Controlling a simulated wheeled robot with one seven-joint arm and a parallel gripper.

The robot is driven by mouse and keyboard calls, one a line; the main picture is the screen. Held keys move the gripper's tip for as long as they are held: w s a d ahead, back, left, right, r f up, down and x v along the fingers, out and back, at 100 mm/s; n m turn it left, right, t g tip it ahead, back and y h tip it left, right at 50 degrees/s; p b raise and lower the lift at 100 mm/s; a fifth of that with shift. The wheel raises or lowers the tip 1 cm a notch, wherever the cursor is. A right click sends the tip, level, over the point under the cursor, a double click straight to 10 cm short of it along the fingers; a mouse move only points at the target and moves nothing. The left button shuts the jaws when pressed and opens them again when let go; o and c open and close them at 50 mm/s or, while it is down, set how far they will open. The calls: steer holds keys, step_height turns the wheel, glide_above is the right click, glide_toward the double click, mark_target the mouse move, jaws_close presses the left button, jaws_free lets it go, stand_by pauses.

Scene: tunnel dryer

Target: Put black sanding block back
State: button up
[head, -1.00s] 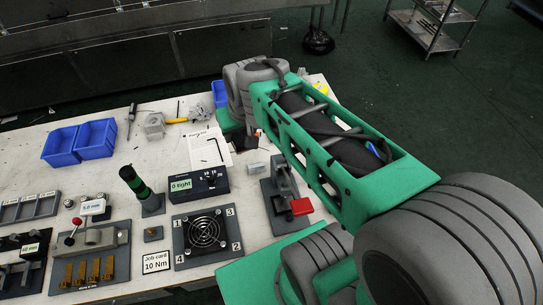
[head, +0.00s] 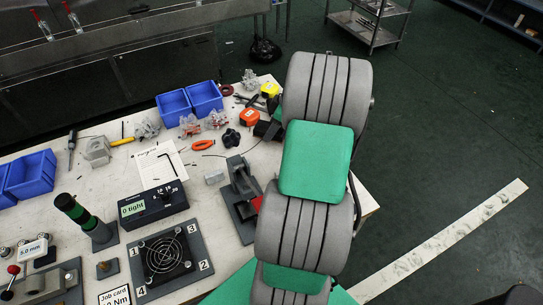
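I cannot pick out the black sanding block with certainty. A small dark block-like thing (head: 267,130) lies at the right side of the bench, beside an orange tape measure (head: 250,117) and partly behind my arm. A black knob-shaped thing (head: 231,138) lies left of it. My arm, grey and green, stands over the bench's right edge.
The white bench (head: 215,225) carries blue bins (head: 207,97), a black torque tester (head: 152,202), a fan plate (head: 167,255) and a toggle clamp (head: 240,185). A black bag (head: 264,51) and a shelf cart (head: 369,27) stand beyond. Green floor at right is open.

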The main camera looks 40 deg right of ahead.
mark_target(269, 153)
step_height(269, 153, down, 10)
steer(key=shift+r+p, duration=0.1)
steer(key=shift+p, duration=0.25)
steer(key=o, duration=1)
steer(key=shift+r, duration=0.1)
